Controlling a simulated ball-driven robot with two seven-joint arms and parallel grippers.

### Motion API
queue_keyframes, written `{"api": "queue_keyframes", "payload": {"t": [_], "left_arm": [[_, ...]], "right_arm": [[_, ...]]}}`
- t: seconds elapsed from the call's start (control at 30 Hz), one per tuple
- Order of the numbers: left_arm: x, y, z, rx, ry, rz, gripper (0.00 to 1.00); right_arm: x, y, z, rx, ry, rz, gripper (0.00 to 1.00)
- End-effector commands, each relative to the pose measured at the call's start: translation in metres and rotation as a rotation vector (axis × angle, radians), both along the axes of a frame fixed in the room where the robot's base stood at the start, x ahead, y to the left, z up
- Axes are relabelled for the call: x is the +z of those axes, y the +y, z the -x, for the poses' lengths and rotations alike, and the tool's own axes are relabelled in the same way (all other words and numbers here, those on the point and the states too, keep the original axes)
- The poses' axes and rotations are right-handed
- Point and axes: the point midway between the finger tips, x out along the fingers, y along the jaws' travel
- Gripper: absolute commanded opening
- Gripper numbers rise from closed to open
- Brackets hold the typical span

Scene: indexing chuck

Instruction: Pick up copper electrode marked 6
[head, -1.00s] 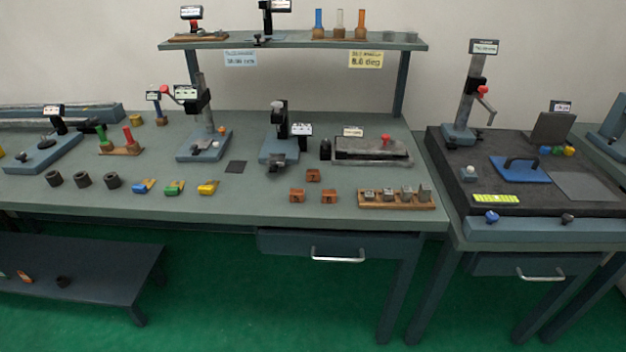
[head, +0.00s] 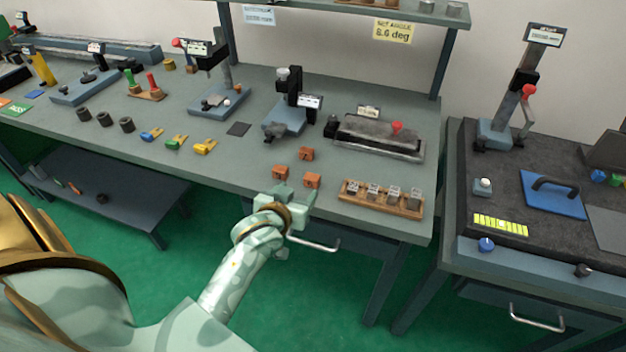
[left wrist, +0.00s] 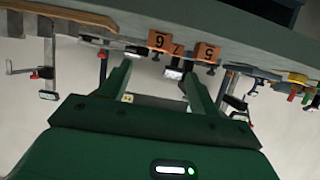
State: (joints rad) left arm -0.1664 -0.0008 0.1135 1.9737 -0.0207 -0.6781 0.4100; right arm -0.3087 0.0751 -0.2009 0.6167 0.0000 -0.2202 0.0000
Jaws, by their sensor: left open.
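Three small copper-orange blocks sit near the front edge of the bench. The electrode marked 6 (head: 312,180) is the front right one in the head view. In the left wrist view, which is upside down, it is the left block (left wrist: 160,41). The block marked 5 (head: 280,172) is front left and also shows in the wrist view (left wrist: 207,53). The block marked 7 (head: 306,154) stands behind, partly hidden in the wrist view. My left gripper (head: 293,192) is open and empty, in front of the blocks and apart from them. My right gripper is not in view.
A wooden rack (head: 381,200) of grey blocks stands right of the electrodes. A blue-based fixture (head: 288,118) and a grey plate device (head: 377,138) stand behind. A drawer handle (head: 313,244) sits below the bench edge.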

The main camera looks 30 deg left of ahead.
Motion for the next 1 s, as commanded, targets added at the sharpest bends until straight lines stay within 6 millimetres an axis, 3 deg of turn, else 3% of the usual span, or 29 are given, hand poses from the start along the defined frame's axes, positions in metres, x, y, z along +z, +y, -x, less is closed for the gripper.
{"api": "queue_keyframes", "payload": {"t": [0.2, 0.4, 0.63, 0.97, 1.0], "left_arm": [[-0.020, 0.009, -0.041, -0.001, 0.001, 0.000, 0.62], [-0.026, 0.012, -0.056, -0.001, 0.001, 0.000, 0.62], [-0.042, 0.018, -0.089, -0.002, 0.003, -0.002, 0.62], [-0.042, 0.020, -0.097, -0.003, 0.001, -0.001, 0.62], [-0.042, 0.019, -0.097, -0.003, 0.001, -0.001, 0.51]], "right_arm": [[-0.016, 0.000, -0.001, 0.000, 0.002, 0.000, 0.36], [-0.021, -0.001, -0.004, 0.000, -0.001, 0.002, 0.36], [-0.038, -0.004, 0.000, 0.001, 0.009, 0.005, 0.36], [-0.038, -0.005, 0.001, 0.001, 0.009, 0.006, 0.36], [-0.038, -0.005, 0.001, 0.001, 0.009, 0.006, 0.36]]}}
